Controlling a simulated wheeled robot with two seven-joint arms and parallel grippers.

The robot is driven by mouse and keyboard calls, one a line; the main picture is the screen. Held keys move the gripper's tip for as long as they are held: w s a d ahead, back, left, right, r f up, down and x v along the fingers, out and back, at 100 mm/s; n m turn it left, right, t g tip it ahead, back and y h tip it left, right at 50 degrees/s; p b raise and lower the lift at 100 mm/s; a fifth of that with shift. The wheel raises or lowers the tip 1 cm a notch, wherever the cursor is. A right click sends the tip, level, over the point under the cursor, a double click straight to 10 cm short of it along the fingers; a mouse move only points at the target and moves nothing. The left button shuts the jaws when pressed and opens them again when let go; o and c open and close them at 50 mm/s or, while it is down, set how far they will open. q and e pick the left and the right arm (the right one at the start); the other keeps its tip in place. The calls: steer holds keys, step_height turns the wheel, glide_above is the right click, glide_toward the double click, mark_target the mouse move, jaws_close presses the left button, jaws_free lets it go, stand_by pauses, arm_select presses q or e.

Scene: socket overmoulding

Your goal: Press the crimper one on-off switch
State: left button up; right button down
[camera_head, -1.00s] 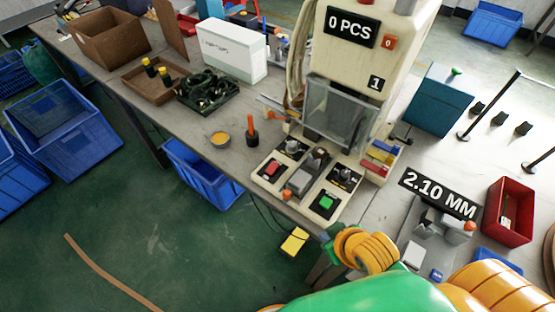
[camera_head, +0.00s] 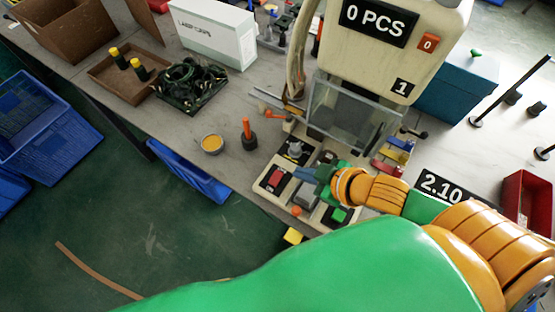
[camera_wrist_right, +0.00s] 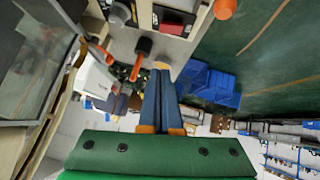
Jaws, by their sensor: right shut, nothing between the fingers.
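Crimper one (camera_head: 455,40) is the cream machine marked "1" with a "0 PCS" display. Its front control panel (camera_head: 265,195) carries a red switch (camera_head: 275,178) on a black plate at the left and a green button (camera_head: 339,214) at the right. The red switch also shows at the top of the wrist view (camera_wrist_right: 176,22). My right gripper (camera_head: 298,173) is shut and empty, its blue-grey fingers over the panel just right of the red switch. I cannot tell whether it touches anything. The fingers show together in the wrist view (camera_wrist_right: 159,74). My left gripper is out of view.
A clear guard (camera_head: 350,115) hangs above the panel. An orange-handled tool (camera_head: 247,134) and a yellow-filled bowl (camera_head: 212,143) stand to the left on the table. A cable tray (camera_head: 190,88) and a white box (camera_head: 215,35) lie farther back. A red bin (camera_head: 525,200) is at right.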

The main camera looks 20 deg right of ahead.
steer(key=s, duration=0.2)
glide_toward(275, 172)
steer(key=w+a, duration=0.1)
steer(key=w+a+b, duration=0.1)
steer(key=shift+w+a+r, duration=0.2)
steer(key=shift+w+a, duration=0.05)
steer(key=shift+w, duration=0.1)
steer(key=f, duration=0.3)
steer(key=shift+w+d+f, duration=0.15)
steer(key=shift+w+f, duration=0.15)
steer(key=shift+w, duration=0.1)
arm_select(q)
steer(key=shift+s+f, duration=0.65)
arm_select(e)
steer(key=shift+d+f, duration=0.1)
steer(key=shift+f, duration=0.35)
